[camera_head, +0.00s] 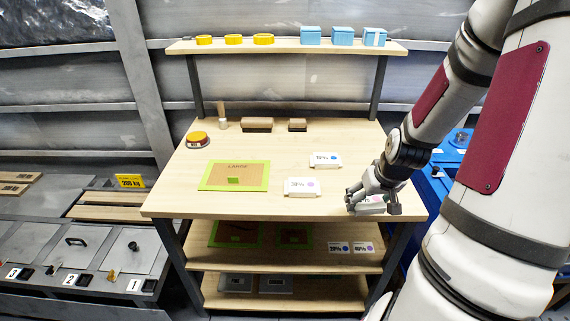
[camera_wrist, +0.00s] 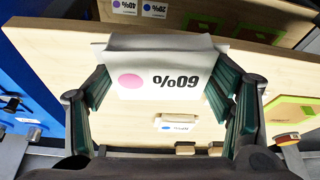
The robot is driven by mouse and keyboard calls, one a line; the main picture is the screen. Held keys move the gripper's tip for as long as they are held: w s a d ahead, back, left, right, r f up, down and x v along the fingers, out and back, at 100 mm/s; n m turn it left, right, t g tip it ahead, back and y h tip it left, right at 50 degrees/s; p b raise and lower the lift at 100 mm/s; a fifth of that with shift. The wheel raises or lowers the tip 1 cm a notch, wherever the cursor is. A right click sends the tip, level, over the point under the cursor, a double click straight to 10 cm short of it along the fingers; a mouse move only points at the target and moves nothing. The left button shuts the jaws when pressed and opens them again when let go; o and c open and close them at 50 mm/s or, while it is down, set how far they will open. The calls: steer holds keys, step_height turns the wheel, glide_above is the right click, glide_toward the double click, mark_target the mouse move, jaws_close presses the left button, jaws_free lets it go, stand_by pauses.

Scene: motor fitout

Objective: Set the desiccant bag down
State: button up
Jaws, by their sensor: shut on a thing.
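My gripper (camera_head: 374,204) is over the right front corner of the wooden bench top (camera_head: 262,205). It is shut on a white desiccant bag (camera_wrist: 160,64), which reads 60% and has a pink dot. The wrist view shows the bag between the two green-padded fingers. In the head view the fingers partly hide the bag (camera_head: 370,199); it is at or just above the bench top, and I cannot tell whether it touches. Two other white bags lie on the bench: one with a purple dot (camera_head: 302,186) to the left, one with a blue dot (camera_head: 325,160) farther back.
A green-edged board marked LARGE (camera_head: 208,175) lies at the bench's left. A yellow-topped button (camera_head: 197,139), a small upright tool (camera_head: 222,122) and two brown blocks (camera_head: 257,125) stand behind. More bags (camera_head: 350,248) lie on the shelf below. The bench's front edge is close to my gripper.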

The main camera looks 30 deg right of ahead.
steer(key=s+d+m+p, duration=0.2)
steer(key=s+d, duration=0.4)
steer(key=s, duration=0.2)
steer(key=shift+h, duration=0.3)
steer(key=w+d+b, duration=0.1)
steer(key=w+d, duration=0.1)
steer(key=w, duration=0.2)
steer(key=w+d+b, duration=0.1)
steer(key=w+d, duration=0.1)
steer(key=w, duration=0.3)
steer(key=w+d+f+b, duration=0.1)
steer(key=w+d, duration=0.2)
steer(key=w, duration=0.2)
steer(key=shift+w+f, duration=0.1)
steer(key=shift+w, duration=0.1)
steer(key=shift+d+f+b, duration=0.1)
steer(key=shift+f+b, duration=0.25)
steer(key=shift+f, duration=1.35)
steer(key=shift+f, duration=0.1)
steer(key=o, duration=1.3)
